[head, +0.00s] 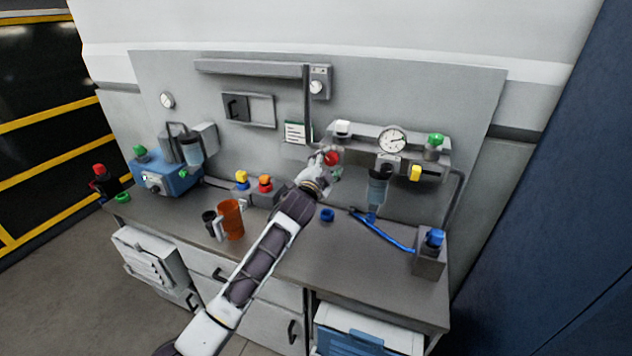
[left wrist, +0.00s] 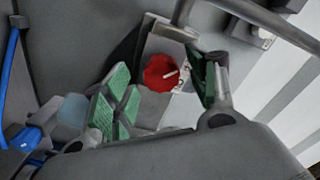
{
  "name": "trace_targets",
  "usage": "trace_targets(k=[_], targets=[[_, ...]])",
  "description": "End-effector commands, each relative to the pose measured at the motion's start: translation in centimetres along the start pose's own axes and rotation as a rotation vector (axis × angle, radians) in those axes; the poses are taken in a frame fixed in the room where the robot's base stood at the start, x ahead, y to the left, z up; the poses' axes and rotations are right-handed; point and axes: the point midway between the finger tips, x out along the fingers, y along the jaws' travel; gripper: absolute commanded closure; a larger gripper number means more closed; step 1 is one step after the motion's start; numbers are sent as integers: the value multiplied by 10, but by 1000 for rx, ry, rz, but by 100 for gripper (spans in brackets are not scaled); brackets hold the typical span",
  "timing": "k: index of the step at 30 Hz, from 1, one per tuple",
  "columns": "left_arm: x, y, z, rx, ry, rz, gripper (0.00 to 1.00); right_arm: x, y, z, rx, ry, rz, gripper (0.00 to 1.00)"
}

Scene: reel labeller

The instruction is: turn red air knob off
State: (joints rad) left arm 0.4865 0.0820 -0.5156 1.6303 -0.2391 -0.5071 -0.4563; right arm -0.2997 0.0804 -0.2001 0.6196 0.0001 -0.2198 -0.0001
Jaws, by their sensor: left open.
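The red air knob (head: 331,158) is on the wall-mounted air unit above the bench, at its left end. In the left wrist view the red knob (left wrist: 161,73) is round with a pale pointer mark and sits on a light plate. My left gripper (head: 328,170) is at the knob, its arm crossing the bench. In the left wrist view its green-padded fingers (left wrist: 165,90) are spread apart on either side of the knob, with gaps visible between pads and knob. My right gripper is not in view.
A gauge (head: 392,140), green knob (head: 435,140) and yellow knob (head: 415,173) are right of the red knob. A clear-bowl filter (head: 377,190) hangs below.

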Motion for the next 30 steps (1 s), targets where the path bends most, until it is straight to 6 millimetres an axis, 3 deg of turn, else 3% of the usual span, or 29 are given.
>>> trace_targets(k=[30], targets=[[-94,1,1,0,-1,1,42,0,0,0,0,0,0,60]])
